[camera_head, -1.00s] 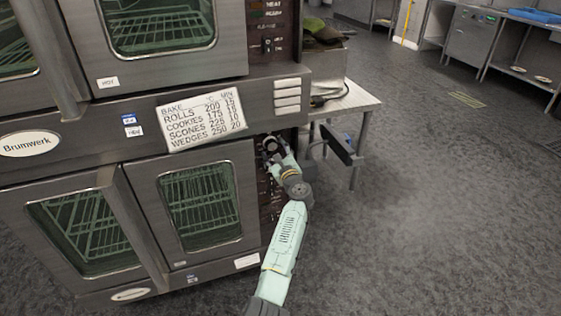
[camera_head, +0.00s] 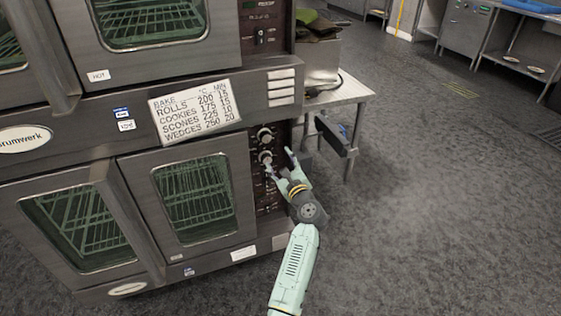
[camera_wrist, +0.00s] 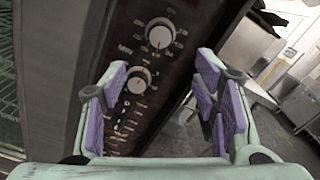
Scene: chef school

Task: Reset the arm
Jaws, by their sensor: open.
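My gripper (camera_head: 279,164) is at the lower oven's control panel (camera_head: 264,182), on the right edge of the oven. In the wrist view my gripper (camera_wrist: 160,100) is open, with purple pads apart and nothing held between them. An upper knob (camera_wrist: 160,33) and a lower knob (camera_wrist: 138,80) show on the panel ahead. The lower knob appears between the fingers in that view; contact cannot be told. In the head view, my pale green arm reaches up from the bottom edge.
The stacked steel oven (camera_head: 215,107) fills the left side, with a baking chart (camera_head: 194,110) on its front. A metal side table (camera_head: 340,92) stands right of the panel, with a dark bar (camera_head: 337,135) in front. Open grey floor (camera_head: 440,210) lies to the right.

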